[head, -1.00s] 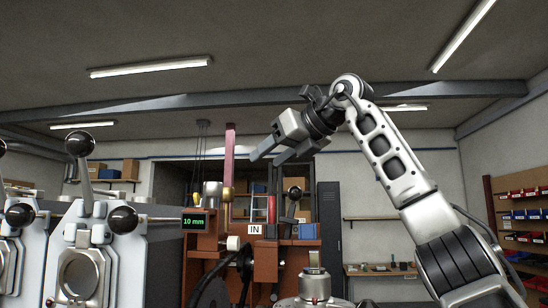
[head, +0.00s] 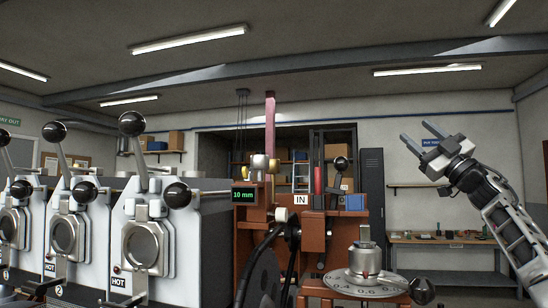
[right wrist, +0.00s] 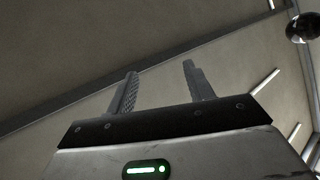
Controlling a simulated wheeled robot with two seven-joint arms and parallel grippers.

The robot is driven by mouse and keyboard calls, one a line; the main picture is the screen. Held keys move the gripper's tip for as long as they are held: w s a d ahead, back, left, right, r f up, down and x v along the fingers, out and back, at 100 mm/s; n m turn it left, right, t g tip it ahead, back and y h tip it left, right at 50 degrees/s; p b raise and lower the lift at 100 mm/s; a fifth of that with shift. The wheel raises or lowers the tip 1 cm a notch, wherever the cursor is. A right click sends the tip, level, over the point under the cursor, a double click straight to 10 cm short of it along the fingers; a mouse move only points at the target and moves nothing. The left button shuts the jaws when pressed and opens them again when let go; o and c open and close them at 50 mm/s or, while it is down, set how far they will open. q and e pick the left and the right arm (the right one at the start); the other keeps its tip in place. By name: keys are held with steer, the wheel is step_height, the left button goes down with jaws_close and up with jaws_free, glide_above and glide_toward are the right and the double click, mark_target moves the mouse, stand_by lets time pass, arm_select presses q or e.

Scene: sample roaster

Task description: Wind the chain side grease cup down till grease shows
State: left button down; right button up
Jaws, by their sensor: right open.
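My right gripper (head: 414,130) is raised at the right of the head view, jaws pointing up and to the left. It is open and empty; its two parted fingers also show in the right wrist view (right wrist: 160,70). The orange-brown machine (head: 313,235) stands in the middle, well to the left of and below the gripper. I cannot tell whether either is the chain side grease cup. No grease can be made out. My left gripper is out of view.
Several white roaster units (head: 143,235) with black-ball levers stand at the left. A graduated dial (head: 365,284) with a metal top is at front centre. A pink upright bar (head: 270,130) rises from the machine. A workbench (head: 443,240) stands behind at the right.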

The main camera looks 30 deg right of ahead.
steer(key=s+d+n+g+h+p, duration=0.1)
steer(key=s+d+n+g+h, duration=0.5)
steer(key=n, duration=0.6)
steer(key=s+d+r+n+g+h, duration=0.1)
steer(key=s+d+n+g+h, duration=0.35)
steer(key=d+n+h, duration=0.5)
steer(key=s+d+n+g+h+p, duration=0.1)
steer(key=s+d+n+g+h, duration=0.5)
steer(key=n, duration=0.7)
steer(key=m+t+y+p, duration=0.1)
steer(key=m+y+p, duration=0.1)
steer(key=y, duration=2.5)
glide_above(277, 160)
steer(key=s+d, duration=0.7)
steer(key=s, duration=0.4)
steer(key=x, duration=1.5)
steer(key=shift+s+f+p, duration=0.2)
steer(key=shift+f+p, duration=0.05)
steer(key=shift+p, duration=0.15)
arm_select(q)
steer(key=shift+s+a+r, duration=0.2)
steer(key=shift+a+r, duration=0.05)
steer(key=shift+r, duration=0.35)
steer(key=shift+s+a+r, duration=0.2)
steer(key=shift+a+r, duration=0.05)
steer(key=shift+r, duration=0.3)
arm_select(e)
steer(key=shift+w+a+f, duration=0.25)
steer(key=shift+w+f, duration=0.05)
steer(key=shift+w, duration=0.25)
